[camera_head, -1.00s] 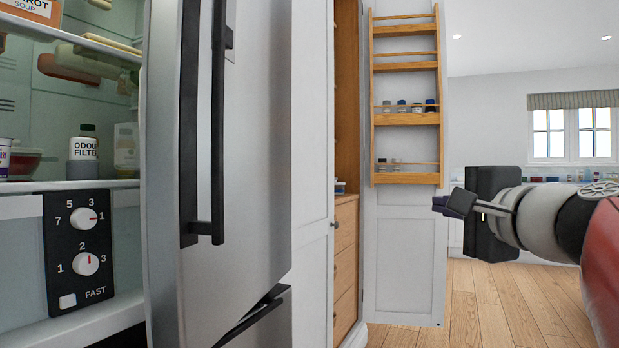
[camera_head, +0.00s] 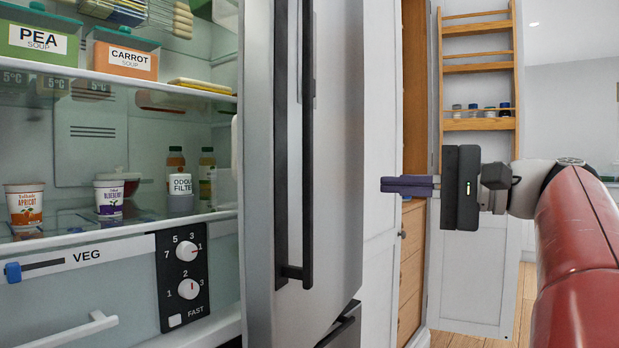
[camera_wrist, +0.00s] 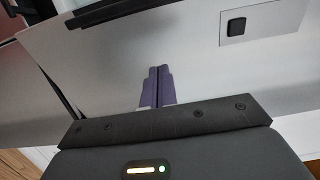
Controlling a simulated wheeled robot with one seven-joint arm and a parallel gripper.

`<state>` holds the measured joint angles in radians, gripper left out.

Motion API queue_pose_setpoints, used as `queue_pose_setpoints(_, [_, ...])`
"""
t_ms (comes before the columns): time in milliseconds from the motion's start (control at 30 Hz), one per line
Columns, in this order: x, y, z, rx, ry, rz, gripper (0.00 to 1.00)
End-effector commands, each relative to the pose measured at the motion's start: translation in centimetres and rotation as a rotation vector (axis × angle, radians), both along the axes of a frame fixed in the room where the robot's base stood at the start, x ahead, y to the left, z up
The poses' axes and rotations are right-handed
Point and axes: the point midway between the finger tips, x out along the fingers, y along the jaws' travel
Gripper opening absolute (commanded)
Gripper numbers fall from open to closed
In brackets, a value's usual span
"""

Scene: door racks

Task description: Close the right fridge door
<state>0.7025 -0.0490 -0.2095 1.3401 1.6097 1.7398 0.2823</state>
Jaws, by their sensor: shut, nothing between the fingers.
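The right fridge door (camera_head: 338,150) stands open, its steel outer face with a long dark vertical handle (camera_head: 308,150) turned toward the right of the head view. The lit fridge interior shows to its left. My gripper (camera_head: 382,185) is shut and empty. It points left toward the door's outer face, to the right of the handle, and appears apart from the door. In the wrist view, the shut purple fingers (camera_wrist: 158,80) lie in front of the pale steel door surface (camera_wrist: 200,80), with a dark bar at the top left. Contact cannot be told there.
Inside the fridge are soup boxes (camera_head: 125,55), yogurt cups (camera_head: 24,205), bottles and a dial panel (camera_head: 184,275). A cupboard door with a wooden spice rack (camera_head: 478,125) stands open behind my gripper. Wood floor shows at the lower right.

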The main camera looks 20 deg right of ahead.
Motion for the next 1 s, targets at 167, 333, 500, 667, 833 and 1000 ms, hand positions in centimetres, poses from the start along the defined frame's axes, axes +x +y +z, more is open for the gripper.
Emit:
queue_pose_setpoints(167, [2.5, 2.9, 0.0, 0.0, 0.0, 0.005, 0.0])
queue_pose_setpoints(333, [5.0, 5.5, 0.0, 0.0, 0.001, 0.003, 0.0])
queue_pose_setpoints(500, [6.8, 7.6, 0.0, 0.0, 0.001, 0.001, 0.0])
queue_pose_setpoints(667, [7.8, 8.6, 0.0, 0.0, 0.001, 0.0, 0.0])
queue_pose_setpoints(833, [8.1, 8.9, 0.0, 0.0, 0.001, -0.002, 0.0])
queue_pose_setpoints(1000, [8.1, 8.9, 0.0, 0.0, 0.001, -0.002, 0.0])
